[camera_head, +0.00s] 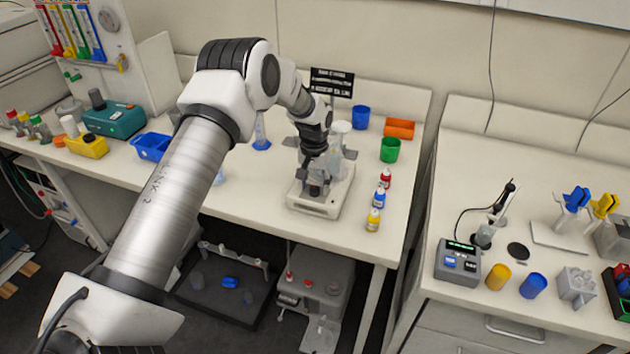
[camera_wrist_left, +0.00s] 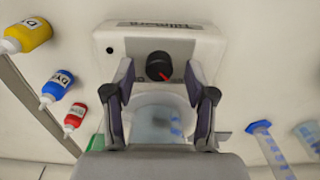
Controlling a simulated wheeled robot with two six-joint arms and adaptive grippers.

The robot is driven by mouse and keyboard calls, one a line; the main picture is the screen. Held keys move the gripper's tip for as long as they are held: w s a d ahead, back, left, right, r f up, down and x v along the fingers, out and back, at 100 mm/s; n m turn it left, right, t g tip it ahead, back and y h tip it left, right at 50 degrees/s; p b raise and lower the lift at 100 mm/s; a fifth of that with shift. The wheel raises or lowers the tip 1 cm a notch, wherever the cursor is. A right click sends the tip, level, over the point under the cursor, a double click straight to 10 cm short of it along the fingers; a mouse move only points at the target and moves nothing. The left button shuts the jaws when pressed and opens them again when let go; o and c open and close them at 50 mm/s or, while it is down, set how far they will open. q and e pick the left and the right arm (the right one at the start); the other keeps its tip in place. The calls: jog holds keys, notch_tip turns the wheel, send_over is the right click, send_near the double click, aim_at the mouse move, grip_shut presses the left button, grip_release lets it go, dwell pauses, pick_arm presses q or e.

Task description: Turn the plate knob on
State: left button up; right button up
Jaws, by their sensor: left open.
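The white plate (camera_head: 322,208) stands on the middle bench in the head view. In the left wrist view the plate (camera_wrist_left: 205,42) carries a round black knob (camera_wrist_left: 158,64) with a red mark pointing to the lower right. A clear beaker (camera_wrist_left: 152,122) with bluish liquid stands on the plate, partly hidden by my gripper. My left gripper (camera_head: 316,180) is over the plate. In the left wrist view, my left gripper (camera_wrist_left: 160,82) is open with one finger on each side, and the knob shows between and just beyond the fingertips, apart from both. My right gripper is not in view.
Red (camera_head: 385,178), blue (camera_head: 379,198) and yellow (camera_head: 373,220) dye bottles stand right of the plate. A blue cup (camera_head: 361,117), a green cup (camera_head: 390,150) and a black sign (camera_head: 331,82) are behind. A blue-based cylinder (camera_head: 261,135) stands left.

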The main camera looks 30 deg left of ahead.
pick_arm(q)
jog(key=shift+w+f, duration=0.35)
jog(key=shift+f, duration=0.3)
jog(key=shift+s+r, duration=0.2)
jog(key=shift+s, duration=0.05)
jog(key=shift+c, duration=1.1)
jog(key=shift+s, duration=0.1)
grip_shut()
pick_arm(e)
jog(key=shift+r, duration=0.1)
pick_arm(q)
jog(key=shift+m, duration=0.3)
jog(key=m+b, duration=0.1)
jog(key=m, duration=0.2)
jog(key=shift+f+b, duration=0.1)
jog(key=shift+b, duration=0.3)
jog(key=m+b, duration=0.1)
jog(key=m, duration=0.3)
jog(key=shift+m, duration=0.4)
jog(key=m+b, duration=0.1)
jog(key=m, duration=0.4)
jog(key=shift+s+f+m+b, duration=0.1)
jog(key=shift+m+b, duration=0.3)
jog(key=shift+m, duration=1.9)
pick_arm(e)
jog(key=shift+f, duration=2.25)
